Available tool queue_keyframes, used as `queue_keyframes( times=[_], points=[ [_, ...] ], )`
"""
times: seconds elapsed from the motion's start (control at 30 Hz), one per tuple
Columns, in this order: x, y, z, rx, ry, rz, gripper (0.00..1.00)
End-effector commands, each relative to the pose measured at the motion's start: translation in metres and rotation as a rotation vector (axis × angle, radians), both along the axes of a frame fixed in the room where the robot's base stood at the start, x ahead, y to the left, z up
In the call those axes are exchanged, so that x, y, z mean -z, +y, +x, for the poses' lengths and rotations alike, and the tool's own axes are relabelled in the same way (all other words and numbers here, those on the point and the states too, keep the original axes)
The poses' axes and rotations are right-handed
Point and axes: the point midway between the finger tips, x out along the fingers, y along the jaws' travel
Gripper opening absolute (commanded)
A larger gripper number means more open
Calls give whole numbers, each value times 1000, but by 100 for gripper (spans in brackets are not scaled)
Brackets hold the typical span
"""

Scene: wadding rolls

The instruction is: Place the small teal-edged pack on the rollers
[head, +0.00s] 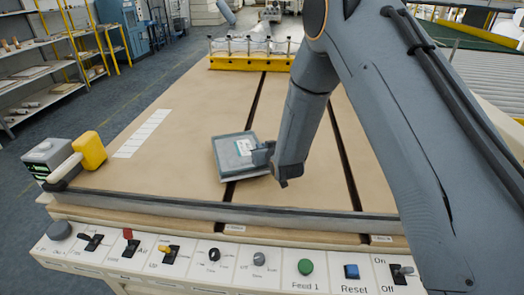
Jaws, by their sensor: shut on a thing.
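The small teal-edged pack (230,152) shows in the head view over the middle of the brown table, with a pale label on its top. My gripper (262,153) is shut on the pack's right edge. The pack looks slightly tilted; I cannot tell whether it touches the table. The rollers (484,75) run along the right side, beyond my arm, and are partly hidden by it.
The brown table (180,170) has dark slots and is mostly clear. A yellow block (90,150) and a grey box (48,155) stand at its left front corner. A yellow rail (240,62) crosses the far end. A control panel (200,255) lines the near edge.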

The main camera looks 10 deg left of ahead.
Motion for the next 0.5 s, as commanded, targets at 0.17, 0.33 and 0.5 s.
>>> queue_keyframes(
  times=[0.17,0.33,0.5],
  points=[
    [17,0,0,0,0,0,0],
    [19,0,0,0,-2,1,0],
    [20,0,0,0,-2,1,0]
  ],
)
